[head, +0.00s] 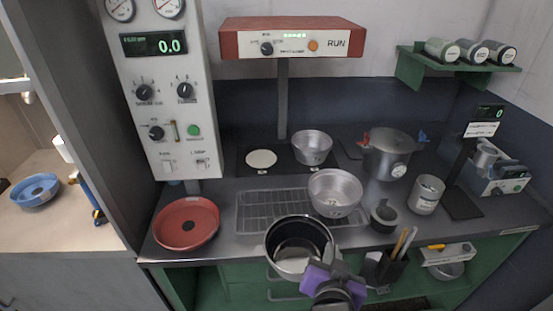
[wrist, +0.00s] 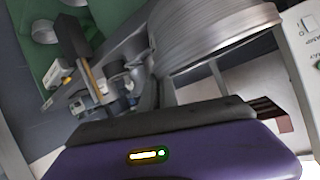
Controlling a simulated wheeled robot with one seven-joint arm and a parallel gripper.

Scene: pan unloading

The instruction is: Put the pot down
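A metal pot (head: 296,258) with a dark inside is in front of the counter's front edge in the head view, overlapping the edge. My purple gripper (head: 328,264) is at the pot's near right side and appears shut on it. In the wrist view the ribbed metal side of the pot (wrist: 225,35) is close above the purple gripper body. The exact grip point and the fingertips are mostly hidden. The pot appears held up, clear of the counter.
A wire rack (head: 262,212) lies on the counter, with a metal pan (head: 335,192) at its right. A red pan (head: 186,222) is at left. A burner plate (head: 261,159), a small pot (head: 312,148) and a large stockpot (head: 388,155) stand behind. A utensil holder (head: 385,270) is close at right.

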